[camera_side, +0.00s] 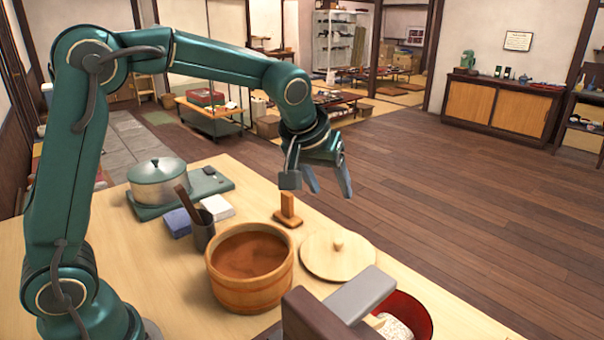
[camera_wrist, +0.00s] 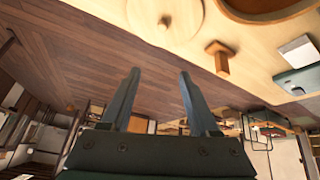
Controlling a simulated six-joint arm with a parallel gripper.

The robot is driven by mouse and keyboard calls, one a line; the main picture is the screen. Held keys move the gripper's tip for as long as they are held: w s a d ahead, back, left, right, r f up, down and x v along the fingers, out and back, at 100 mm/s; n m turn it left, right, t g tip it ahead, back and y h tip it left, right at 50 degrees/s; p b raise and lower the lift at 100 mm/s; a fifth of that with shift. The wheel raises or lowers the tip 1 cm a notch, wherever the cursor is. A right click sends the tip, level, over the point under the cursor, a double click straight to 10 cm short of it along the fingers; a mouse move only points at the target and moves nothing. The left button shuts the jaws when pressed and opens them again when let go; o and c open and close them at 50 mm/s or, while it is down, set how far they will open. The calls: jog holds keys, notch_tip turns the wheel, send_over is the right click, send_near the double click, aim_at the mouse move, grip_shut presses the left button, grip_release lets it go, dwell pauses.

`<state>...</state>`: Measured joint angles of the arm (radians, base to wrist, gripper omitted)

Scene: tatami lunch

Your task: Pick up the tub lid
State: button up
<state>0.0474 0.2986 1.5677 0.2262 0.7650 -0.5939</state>
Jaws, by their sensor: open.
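The tub lid (camera_side: 325,262) is a round, pale wooden disc with a small knob on top. It lies flat on the table, right of the wooden tub (camera_side: 232,298), which is open and holds something brown. In the wrist view the lid (camera_wrist: 185,12) shows at the top edge, partly cut off, with its knob (camera_wrist: 163,23). My gripper (camera_side: 328,194) is open and empty. It hangs in the air above and behind the lid, near the table's far edge, apart from everything. Its two fingers also show in the wrist view (camera_wrist: 160,73).
A small wooden stand (camera_side: 288,212) is behind the tub. A lidded pot (camera_side: 158,185), a dark cup with utensils (camera_side: 202,236) and a white block (camera_side: 217,208) stand left. A red bowl (camera_side: 425,318) and a brown box with a grey top (camera_side: 312,318) are in front.

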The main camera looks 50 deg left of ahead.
aim_at(339, 241)
jog(key=w+f, duration=0.1)
jog(key=f, duration=0.3)
jog(key=w+f+g, duration=0.1)
jog(key=f, duration=0.3)
jog(key=w+f+g, duration=0.1)
jog(key=f, duration=0.3)
jog(key=shift+w+f, duration=0.15)
jog(key=shift+f, duration=0.15)
jog(key=shift+w+a+f, duration=0.1)
jog(key=shift+w+f, duration=0.1)
jog(key=shift+f, duration=0.25)
grip_shut()
